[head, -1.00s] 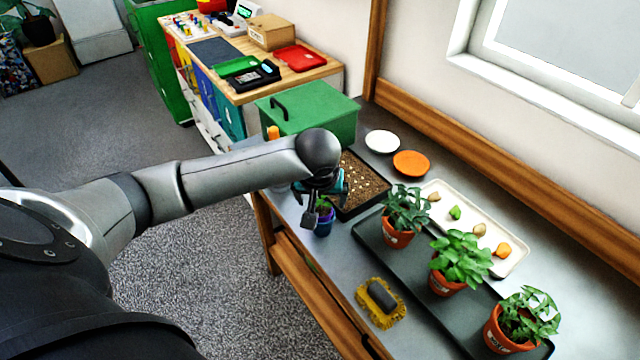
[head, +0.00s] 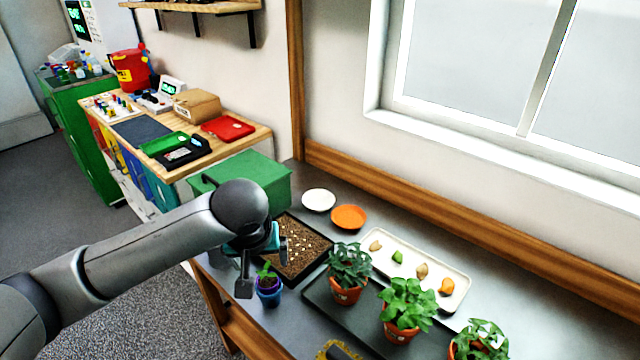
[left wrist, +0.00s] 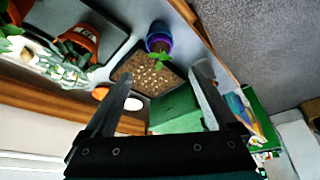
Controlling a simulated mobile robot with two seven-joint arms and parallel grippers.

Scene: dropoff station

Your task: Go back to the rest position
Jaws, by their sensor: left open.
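My left gripper (head: 260,260) is open and empty. It hangs over the left edge of the bench, above and just left of a small seedling in a blue-purple pot (head: 268,293). The left wrist view shows its two spread fingers (left wrist: 165,68) with nothing between them at the tips. In that view the potted seedling (left wrist: 159,42) stands apart, beyond the fingers. A seed tray of brown soil (head: 305,247) lies behind the gripper and also shows in the left wrist view (left wrist: 138,86). My right gripper is not in view.
A green box (head: 265,175) stands behind the gripper. A white plate (head: 318,200), an orange plate (head: 349,217) and a pale tray (head: 452,279) with several small items lie right. Potted plants (head: 407,304) stand on a black tray (head: 325,296). A window is at right.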

